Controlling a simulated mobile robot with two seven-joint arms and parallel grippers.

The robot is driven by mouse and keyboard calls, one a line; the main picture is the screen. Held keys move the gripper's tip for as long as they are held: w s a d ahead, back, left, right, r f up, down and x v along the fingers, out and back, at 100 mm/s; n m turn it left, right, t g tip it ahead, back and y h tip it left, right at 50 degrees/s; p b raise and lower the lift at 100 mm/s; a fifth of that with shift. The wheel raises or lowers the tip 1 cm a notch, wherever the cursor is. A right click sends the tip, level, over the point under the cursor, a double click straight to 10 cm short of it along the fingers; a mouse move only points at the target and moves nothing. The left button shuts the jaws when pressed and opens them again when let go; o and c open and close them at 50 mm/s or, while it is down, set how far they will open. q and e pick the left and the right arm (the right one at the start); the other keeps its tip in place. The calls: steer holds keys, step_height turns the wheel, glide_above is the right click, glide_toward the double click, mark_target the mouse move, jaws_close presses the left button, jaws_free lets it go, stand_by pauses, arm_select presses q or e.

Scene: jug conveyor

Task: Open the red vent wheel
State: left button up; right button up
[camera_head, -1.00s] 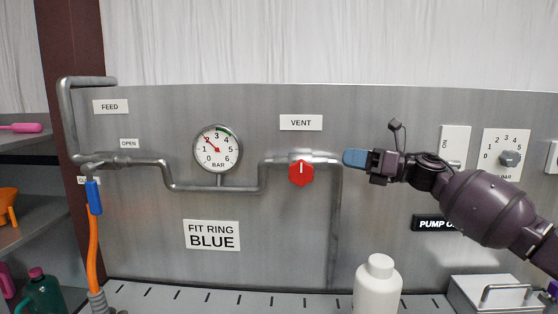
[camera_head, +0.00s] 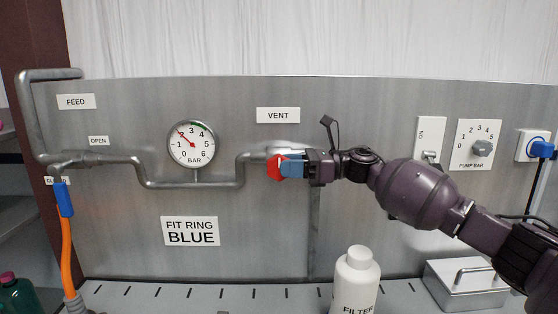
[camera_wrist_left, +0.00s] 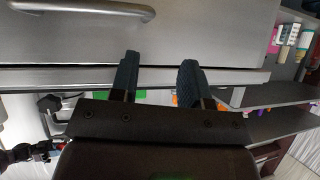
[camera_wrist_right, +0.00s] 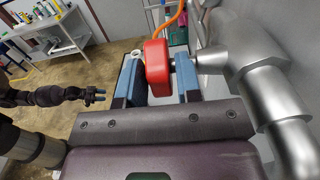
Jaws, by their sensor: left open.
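The red vent wheel (camera_head: 273,167) sits on the pipe under the VENT label (camera_head: 278,115). My right gripper (camera_head: 291,167) is at the wheel from the right and covers part of it in the head view. In the right wrist view the red wheel (camera_wrist_right: 158,68) is between the two blue fingers of my right gripper (camera_wrist_right: 160,80). It is close to the left finger, with a narrow gap to the right finger. My left gripper (camera_wrist_left: 160,70) is open and empty in the left wrist view, in front of a grey metal surface. It is not in the head view.
The metal pipe (camera_wrist_right: 250,60) runs close beside the right gripper's fingers. A pressure gauge (camera_head: 192,144) is left of the wheel. A white filter bottle (camera_head: 356,284) stands below my right arm, and a metal box (camera_head: 466,286) is further right.

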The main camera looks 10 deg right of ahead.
steer(key=shift+w+a, duration=0.25)
steer(key=shift+a, duration=0.9)
steer(key=shift+c, duration=0.3)
jaws_close()
